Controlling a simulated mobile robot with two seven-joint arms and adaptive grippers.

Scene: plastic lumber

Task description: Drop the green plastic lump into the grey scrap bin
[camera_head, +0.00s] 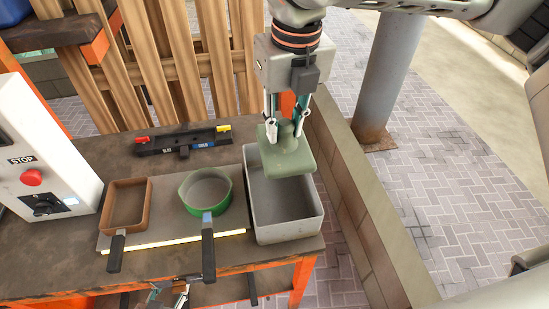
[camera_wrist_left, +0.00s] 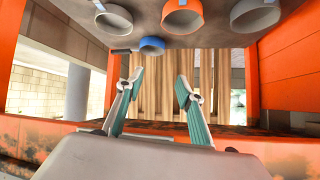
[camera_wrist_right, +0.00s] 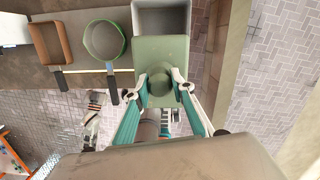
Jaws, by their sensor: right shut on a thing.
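The green plastic lump (camera_head: 288,160) is a pale green block with a knob on top. My right gripper (camera_head: 285,130) is shut on that knob and holds the lump over the back part of the grey scrap bin (camera_head: 287,232). The bin is an open rectangular box at the bench's right end; the part of its floor that shows is bare. In the right wrist view the lump (camera_wrist_right: 160,52) sits between the fingers, with the bin (camera_wrist_right: 162,18) beyond it. My left gripper (camera_wrist_left: 160,90) is open and empty, low by the bench's front edge.
A brown rectangular pan (camera_head: 127,205) and a green round pot (camera_head: 205,192) stand on a plate left of the bin, handles toward the front. A black bar (camera_head: 182,140) lies behind them. A white control box (camera_head: 40,155) with a red stop button stands at the left.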

